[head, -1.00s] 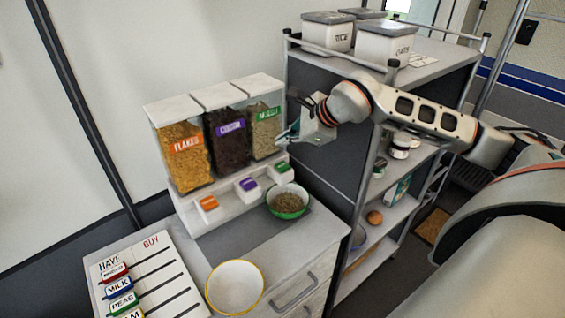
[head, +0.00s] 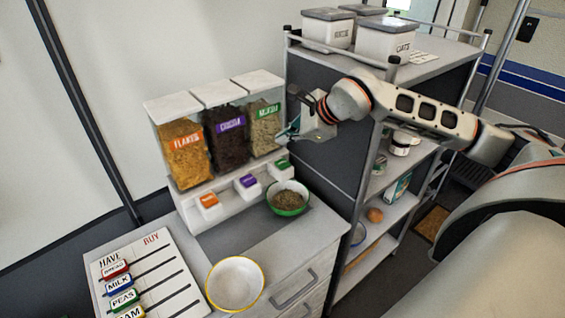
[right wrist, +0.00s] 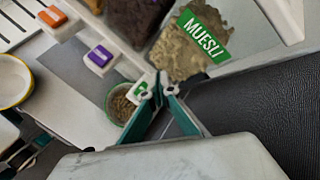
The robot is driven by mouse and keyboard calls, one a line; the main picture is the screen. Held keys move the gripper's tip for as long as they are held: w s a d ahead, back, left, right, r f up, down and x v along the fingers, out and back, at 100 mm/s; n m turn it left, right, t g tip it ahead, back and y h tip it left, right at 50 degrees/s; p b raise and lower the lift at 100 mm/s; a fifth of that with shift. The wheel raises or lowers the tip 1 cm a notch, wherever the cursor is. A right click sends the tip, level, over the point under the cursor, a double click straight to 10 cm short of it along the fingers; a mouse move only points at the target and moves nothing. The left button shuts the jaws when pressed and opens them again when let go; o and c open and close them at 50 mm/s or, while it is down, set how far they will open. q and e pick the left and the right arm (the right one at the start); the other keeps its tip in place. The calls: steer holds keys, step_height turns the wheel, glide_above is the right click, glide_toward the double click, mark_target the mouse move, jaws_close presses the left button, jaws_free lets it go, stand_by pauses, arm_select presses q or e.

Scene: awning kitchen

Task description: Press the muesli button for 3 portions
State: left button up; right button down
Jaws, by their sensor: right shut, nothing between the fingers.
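The cereal dispenser has three bins, and the muesli bin (head: 265,124) with a green label is the rightmost. Below it is the green muesli button (head: 282,164), which also shows in the right wrist view (right wrist: 139,90), partly hidden by my fingertips. A green bowl (head: 288,198) holding brown muesli stands under that button; it also shows in the right wrist view (right wrist: 120,103). My right gripper (head: 284,137) is shut and empty, beside the muesli bin and above the button. In the right wrist view the fingertips (right wrist: 152,90) meet near the button; I cannot tell contact. My left gripper is out of view.
An orange button (head: 208,201) and a purple button (head: 248,183) sit left of the green one. An empty yellow-rimmed bowl (head: 235,284) and a HAVE/BUY board (head: 148,275) are on the counter. A dark-sided shelf (head: 332,165) stands close on the right.

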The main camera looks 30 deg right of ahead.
mark_target(284, 164)
steer(key=shift+r, duration=0.1)
stand_by(0.7)
step_height(284, 164, up, 4)
steer(key=shift+f+b, duration=0.15)
steer(key=shift+b, duration=0.6)
steer(key=shift+f, duration=0.1)
step_height(284, 164, down, 8)
steer(key=b, duration=0.6)
steer(key=shift+f, duration=0.35)
